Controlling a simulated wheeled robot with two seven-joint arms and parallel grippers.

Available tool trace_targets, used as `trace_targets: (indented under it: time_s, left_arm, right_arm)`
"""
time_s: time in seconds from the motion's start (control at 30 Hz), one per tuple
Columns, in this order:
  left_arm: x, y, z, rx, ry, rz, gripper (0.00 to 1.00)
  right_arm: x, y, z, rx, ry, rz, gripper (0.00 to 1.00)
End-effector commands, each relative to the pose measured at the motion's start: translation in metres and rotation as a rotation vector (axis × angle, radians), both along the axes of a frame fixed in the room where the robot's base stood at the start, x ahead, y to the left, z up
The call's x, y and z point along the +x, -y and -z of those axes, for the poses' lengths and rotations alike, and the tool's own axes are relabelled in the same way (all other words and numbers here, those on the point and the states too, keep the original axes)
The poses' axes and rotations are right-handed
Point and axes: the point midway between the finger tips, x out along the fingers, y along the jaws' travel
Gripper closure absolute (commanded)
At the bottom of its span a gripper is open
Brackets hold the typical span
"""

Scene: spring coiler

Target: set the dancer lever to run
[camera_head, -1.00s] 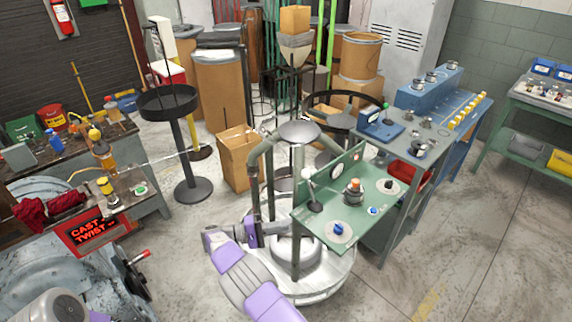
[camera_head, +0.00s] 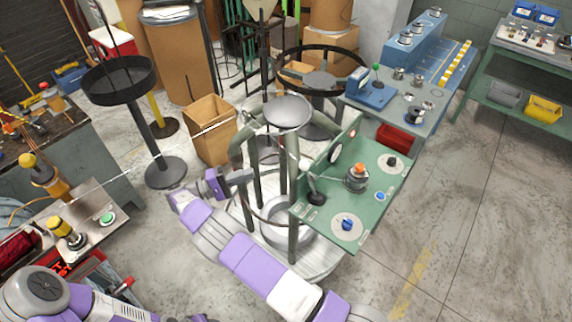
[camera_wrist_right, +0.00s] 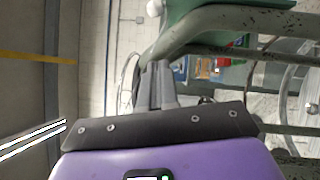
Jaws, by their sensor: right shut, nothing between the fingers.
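A lever with a white ball knob (camera_head: 306,166) and a dark base (camera_head: 314,198) stands at the left end of the green control panel (camera_head: 328,222); I take it for the dancer lever. The white knob also shows in the wrist view (camera_wrist_right: 153,8), at the top edge beside the green panel. My right gripper (camera_head: 250,176) is shut and empty, left of the lever and apart from it, beside the grey post frame. Its closed fingers (camera_wrist_right: 156,82) show in the wrist view. The lever's setting marks are too small to read. My left gripper is not in view.
The panel also bears a blue knob (camera_head: 347,224) and an orange-topped part (camera_head: 358,178). A black round stand (camera_head: 118,82) and a cardboard box (camera_head: 208,132) are left. Floor at right is clear.

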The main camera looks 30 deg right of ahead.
Motion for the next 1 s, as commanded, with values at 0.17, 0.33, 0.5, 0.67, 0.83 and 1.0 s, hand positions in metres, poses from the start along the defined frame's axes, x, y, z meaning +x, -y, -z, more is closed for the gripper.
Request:
trace_targets:
  time_s: [0.17, 0.33, 0.5, 0.67, 0.83, 1.0]
  left_arm:
    - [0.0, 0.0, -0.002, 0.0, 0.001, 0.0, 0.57]
    - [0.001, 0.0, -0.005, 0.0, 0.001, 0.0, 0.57]
    - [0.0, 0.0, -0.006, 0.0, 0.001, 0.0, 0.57]
    - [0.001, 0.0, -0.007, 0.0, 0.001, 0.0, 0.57]
    - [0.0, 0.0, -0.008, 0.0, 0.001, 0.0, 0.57]
    - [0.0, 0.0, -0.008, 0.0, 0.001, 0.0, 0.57]
  right_arm:
    - [-0.002, 0.011, -0.003, -0.001, 0.0, 0.003, 1.0]
    - [-0.007, 0.036, -0.006, -0.001, -0.002, 0.004, 1.0]
    - [-0.014, 0.07, -0.011, 0.0, -0.001, 0.005, 1.0]
    - [-0.021, 0.102, -0.015, 0.002, -0.002, 0.004, 1.0]
    - [-0.036, 0.109, -0.019, 0.002, -0.002, 0.001, 1.0]
    - [-0.046, 0.116, -0.022, 0.0, -0.001, 0.001, 1.0]
